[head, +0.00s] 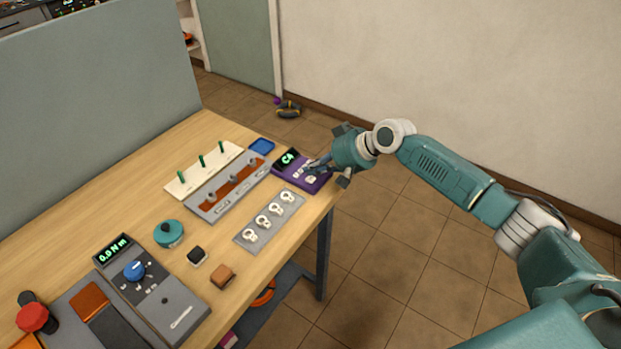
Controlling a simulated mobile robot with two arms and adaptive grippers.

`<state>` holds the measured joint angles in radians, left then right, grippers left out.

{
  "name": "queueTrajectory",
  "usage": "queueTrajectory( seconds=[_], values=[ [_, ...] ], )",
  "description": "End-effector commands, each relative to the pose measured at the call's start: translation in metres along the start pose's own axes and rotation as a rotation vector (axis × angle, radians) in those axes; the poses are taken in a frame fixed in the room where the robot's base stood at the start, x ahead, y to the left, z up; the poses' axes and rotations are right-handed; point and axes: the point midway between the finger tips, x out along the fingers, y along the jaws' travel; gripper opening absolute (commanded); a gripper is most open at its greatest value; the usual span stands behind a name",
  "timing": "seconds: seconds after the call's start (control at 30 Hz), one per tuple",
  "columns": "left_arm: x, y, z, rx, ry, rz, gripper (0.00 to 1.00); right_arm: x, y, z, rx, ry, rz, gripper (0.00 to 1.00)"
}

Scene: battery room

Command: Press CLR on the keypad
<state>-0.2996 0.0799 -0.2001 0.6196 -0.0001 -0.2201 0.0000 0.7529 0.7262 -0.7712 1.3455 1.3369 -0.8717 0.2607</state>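The keypad (316,187) is a purple box at the far right end of the wooden bench, with a small dark display (287,158) lit green, seemingly reading "C4". A few small pale keys show on its face; their labels are too small to read, so I cannot pick out CLR. My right gripper (316,166) comes in from the right, its dark fingertips over the keypad's right part and hiding some keys. I cannot tell whether the tips touch a key, or whether the fingers are open or shut. My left gripper is not in view.
Beside the keypad are a blue tray (262,146), a grey plate with white hook-like pieces (270,216) and a grey rack (223,193). A torque meter (160,290) and a teal round knob (168,233) stand nearer. A grey panel (90,100) rises behind the bench.

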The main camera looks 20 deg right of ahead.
Motion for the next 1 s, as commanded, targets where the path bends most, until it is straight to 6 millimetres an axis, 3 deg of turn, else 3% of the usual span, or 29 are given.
queueTrajectory(
  seconds=[1.0],
  values=[
    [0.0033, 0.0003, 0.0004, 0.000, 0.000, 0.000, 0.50, 0.0074, 0.0054, 0.0055, 0.000, 0.000, 0.000, 0.00]
  ],
)
